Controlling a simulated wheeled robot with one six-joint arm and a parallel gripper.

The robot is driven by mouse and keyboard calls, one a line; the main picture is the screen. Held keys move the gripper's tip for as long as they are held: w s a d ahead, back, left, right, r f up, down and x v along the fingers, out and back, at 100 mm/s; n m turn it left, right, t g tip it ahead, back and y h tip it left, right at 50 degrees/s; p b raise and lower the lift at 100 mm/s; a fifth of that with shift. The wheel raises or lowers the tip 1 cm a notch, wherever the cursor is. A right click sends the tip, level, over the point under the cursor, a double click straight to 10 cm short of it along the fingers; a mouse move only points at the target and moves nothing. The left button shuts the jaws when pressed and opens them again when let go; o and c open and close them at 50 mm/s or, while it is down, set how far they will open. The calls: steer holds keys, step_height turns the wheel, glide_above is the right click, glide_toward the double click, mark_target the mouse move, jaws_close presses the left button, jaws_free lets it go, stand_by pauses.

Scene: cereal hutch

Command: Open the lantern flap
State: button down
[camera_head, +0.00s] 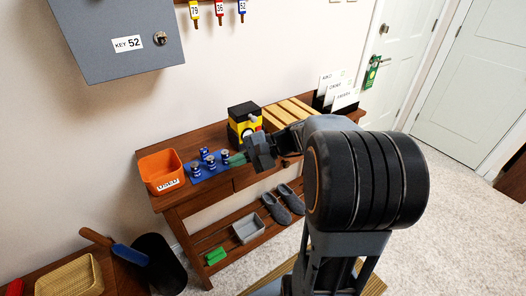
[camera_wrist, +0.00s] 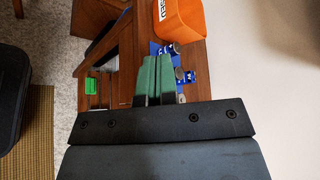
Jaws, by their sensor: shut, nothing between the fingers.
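A boxy black, yellow and red object (camera_head: 243,117), which looks like the lantern, stands on the wooden bench against the wall in the head view. A pale round part shows on its side, but I cannot make out the flap or whether it is open. My gripper (camera_head: 236,160) is in front of and below the lantern, beside the blue mat, with its green fingers shut and empty. The fingers also show in the wrist view (camera_wrist: 153,80), side by side. The lantern is not visible in the wrist view.
An orange bin (camera_head: 161,171) and a blue mat (camera_head: 207,173) with several small blue-and-silver items are left of my gripper. A slatted wooden rack (camera_head: 288,114) stands right of the lantern. A grey key box (camera_head: 116,38) hangs above. Slippers (camera_head: 283,203) lie on the lower shelf.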

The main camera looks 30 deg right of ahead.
steer(key=w+d+f+m+t+y+b, duration=0.3)
steer(key=w+d+f+t+b, duration=0.15)
steer(key=d, duration=0.35)
steer(key=m+t+b, duration=0.4)
steer(key=t+b, duration=0.1)
steer(key=t, duration=0.4)
glide_toward(247, 113)
steer(key=shift+w+a+r+h+b, duration=0.2)
steer(key=shift+w+a+r, duration=0.1)
steer(key=shift+w+a, duration=0.25)
steer(key=shift+w+a+r+h+b, duration=0.2)
steer(key=shift+w+a+r, duration=0.15)
steer(key=shift+w, duration=0.3)
